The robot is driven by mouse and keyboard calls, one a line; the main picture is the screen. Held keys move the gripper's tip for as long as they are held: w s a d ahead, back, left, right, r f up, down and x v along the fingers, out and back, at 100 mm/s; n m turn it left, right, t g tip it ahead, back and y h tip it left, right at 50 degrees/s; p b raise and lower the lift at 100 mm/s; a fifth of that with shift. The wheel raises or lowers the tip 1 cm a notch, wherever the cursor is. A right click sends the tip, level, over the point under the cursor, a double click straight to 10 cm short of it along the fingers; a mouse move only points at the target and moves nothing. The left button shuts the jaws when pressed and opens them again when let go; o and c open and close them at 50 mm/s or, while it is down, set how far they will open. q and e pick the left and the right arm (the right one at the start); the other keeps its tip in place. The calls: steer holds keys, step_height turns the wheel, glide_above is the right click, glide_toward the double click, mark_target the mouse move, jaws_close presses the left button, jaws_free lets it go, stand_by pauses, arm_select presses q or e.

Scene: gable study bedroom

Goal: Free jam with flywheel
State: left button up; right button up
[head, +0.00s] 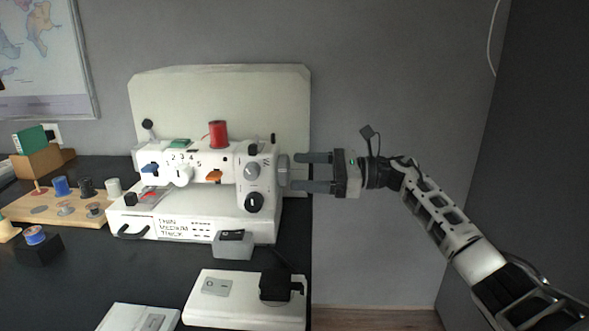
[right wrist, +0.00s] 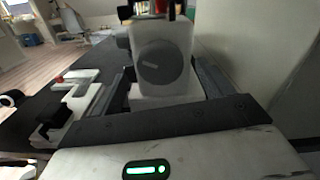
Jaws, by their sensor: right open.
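The white sewing machine (head: 215,205) stands on the dark table, with a red spool (head: 218,134) on top. Its grey flywheel (head: 283,170) sticks out from its right end. In the right wrist view the flywheel (right wrist: 163,66) is a round disc with a light, slightly slanted mark. A small red patch (head: 149,194) shows near the needle area. My left gripper is not in view.
A cream board (head: 225,85) stands behind the machine. A grey box with a black switch (head: 232,244) and a white pedal base (head: 235,300) are in front. A wooden spool rack (head: 75,207) is at left. The table's right edge lies beneath my right gripper; space beyond is free.

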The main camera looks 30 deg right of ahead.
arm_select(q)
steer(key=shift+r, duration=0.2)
arm_select(e)
steer(key=shift+x, duration=1.25)
steer(key=c, duration=1)
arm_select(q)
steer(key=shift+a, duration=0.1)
arm_select(e)
steer(key=shift+m, duration=0.3)
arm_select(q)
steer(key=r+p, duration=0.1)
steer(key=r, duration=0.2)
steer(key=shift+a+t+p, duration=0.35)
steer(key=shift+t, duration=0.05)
arm_select(e)
steer(key=m, duration=0.6)
steer(key=shift+m, duration=0.3)
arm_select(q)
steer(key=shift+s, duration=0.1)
